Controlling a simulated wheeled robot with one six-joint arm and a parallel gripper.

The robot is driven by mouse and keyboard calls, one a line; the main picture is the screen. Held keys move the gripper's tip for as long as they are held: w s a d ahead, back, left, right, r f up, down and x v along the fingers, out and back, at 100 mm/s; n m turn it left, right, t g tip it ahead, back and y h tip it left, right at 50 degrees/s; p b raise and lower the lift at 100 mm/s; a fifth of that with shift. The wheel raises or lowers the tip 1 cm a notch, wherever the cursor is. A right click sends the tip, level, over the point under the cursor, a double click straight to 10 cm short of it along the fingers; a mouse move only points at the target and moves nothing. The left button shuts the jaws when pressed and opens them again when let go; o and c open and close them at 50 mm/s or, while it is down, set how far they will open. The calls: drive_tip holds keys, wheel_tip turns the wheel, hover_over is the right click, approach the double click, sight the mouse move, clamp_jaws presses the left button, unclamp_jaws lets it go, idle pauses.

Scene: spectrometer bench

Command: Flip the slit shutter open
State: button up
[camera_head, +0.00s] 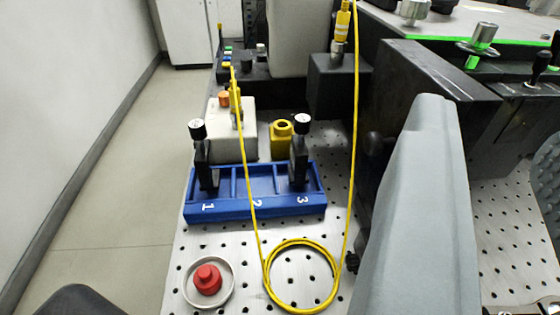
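I cannot pick out the slit shutter for certain. A dark lever with a rounded black knob (540,66) stands on the dark housing at the right edge. Another dark round knob (374,145) shows on the near left side of the large dark box (440,85), partly hidden behind a large grey shape in the right foreground. I cannot tell whether either knob belongs to the shutter. No gripper fingertips can be made out, and nothing is seen touching either knob.
A blue rack (255,208) numbered 1 to 3 holds two black holders. A yellow fibre cable (303,311) lies coiled on the perforated bench. A red knob (207,279) sits in a round dish (189,294). A white box (232,145) stands behind the rack. Open floor lies left.

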drive_tip(key=shift+s+a+r, duration=0.1)
drive_tip(key=shift+s+a, duration=0.25)
drive_tip(key=shift+a, duration=0.4)
drive_tip(key=shift+o, duration=0.2)
drive_tip(key=n, duration=0.2)
approach(543, 64)
drive_tip(key=shift+h, duration=0.4)
drive_tip(key=x, duration=1)
drive_tip(key=shift+w, duration=0.45)
drive_tip(key=shift+c, duration=0.4)
clamp_jaws()
